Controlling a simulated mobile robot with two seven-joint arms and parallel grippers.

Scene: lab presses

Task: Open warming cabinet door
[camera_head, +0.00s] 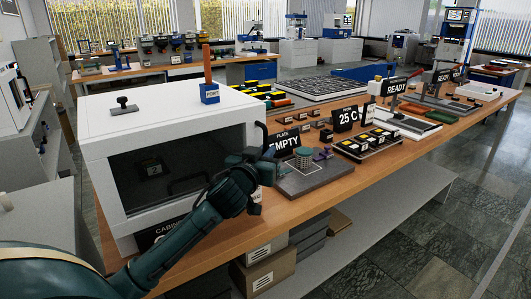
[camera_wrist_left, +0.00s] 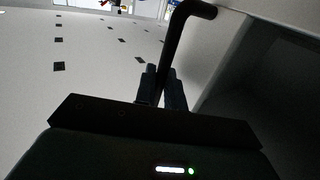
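The white warming cabinet (camera_head: 165,112) stands at the left end of the wooden bench. Its front door has a dark window (camera_head: 170,165) and looks closed. The dark curved door handle (camera_head: 262,130) is at the door's right edge; it also shows in the left wrist view (camera_wrist_left: 178,32). My left gripper (camera_head: 262,165) is at this handle, partly hidden by its own wrist. In the left wrist view my left gripper (camera_wrist_left: 160,82) has a finger on each side of the handle bar, close against it. My right gripper is not in view.
Boxes (camera_head: 265,270) sit below the bench. Floor in front is open at right.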

